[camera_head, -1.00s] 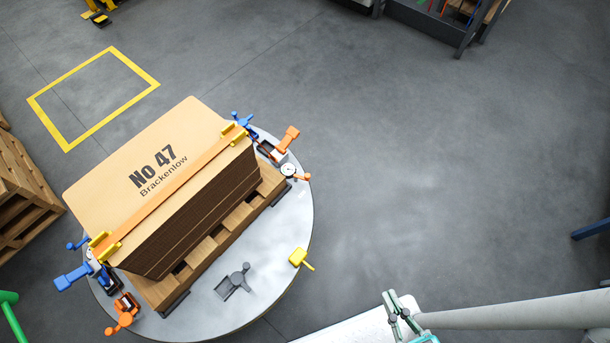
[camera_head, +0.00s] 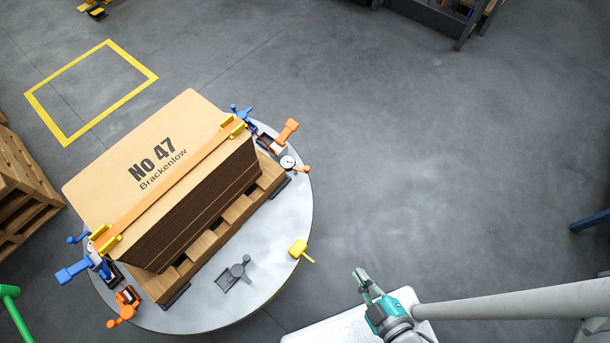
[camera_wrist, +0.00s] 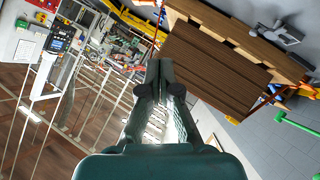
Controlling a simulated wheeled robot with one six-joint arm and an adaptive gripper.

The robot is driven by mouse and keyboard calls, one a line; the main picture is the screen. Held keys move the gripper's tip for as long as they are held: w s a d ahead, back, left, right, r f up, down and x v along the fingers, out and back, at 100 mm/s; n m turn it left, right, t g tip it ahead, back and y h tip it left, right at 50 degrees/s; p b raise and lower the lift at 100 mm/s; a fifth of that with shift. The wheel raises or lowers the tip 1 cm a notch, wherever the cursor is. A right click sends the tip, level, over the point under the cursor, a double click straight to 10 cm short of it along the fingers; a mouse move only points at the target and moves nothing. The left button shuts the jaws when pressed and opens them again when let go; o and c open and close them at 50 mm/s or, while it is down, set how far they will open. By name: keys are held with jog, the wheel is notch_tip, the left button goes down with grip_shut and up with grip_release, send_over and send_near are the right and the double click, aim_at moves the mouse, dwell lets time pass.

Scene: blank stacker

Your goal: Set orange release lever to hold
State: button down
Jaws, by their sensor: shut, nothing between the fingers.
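On the round grey turntable (camera_head: 300,215), orange-handled levers show at two places. One orange lever (camera_head: 289,129) is at the upper right of the cardboard stack, with a smaller orange handle (camera_head: 301,168) by a round gauge. Another orange lever (camera_head: 122,312) is at the lower left. I cannot tell which is the release lever, nor read any hold marking. My gripper (camera_head: 362,281) is shut and empty, out over the floor to the right of the turntable, apart from every lever. It also shows in the wrist view (camera_wrist: 157,75), fingers together.
A cardboard stack (camera_head: 165,150) marked No 47 Brackenlow sits on a wooden pallet under an orange strap. Blue levers (camera_head: 72,271), a yellow handle (camera_head: 299,249) and a grey fitting (camera_head: 233,273) are around it.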

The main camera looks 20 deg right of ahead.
jog(key=w+a+f+n+g+h, duration=0.1)
jog(key=w+f+n+g, duration=0.2)
jog(key=w+f+n, duration=1)
jog(key=w+a+f+n+h, duration=0.1)
jog(key=w+n, duration=0.3)
jog(key=w, duration=0.4)
jog(key=w+a+f+n+g+h, duration=0.1)
jog(key=w+a+n+h, duration=0.2)
jog(key=w, duration=0.6)
jog(key=shift+w+n+g, duration=0.2)
jog(key=shift+n+g, duration=0.1)
jog(key=shift+n, duration=0.8)
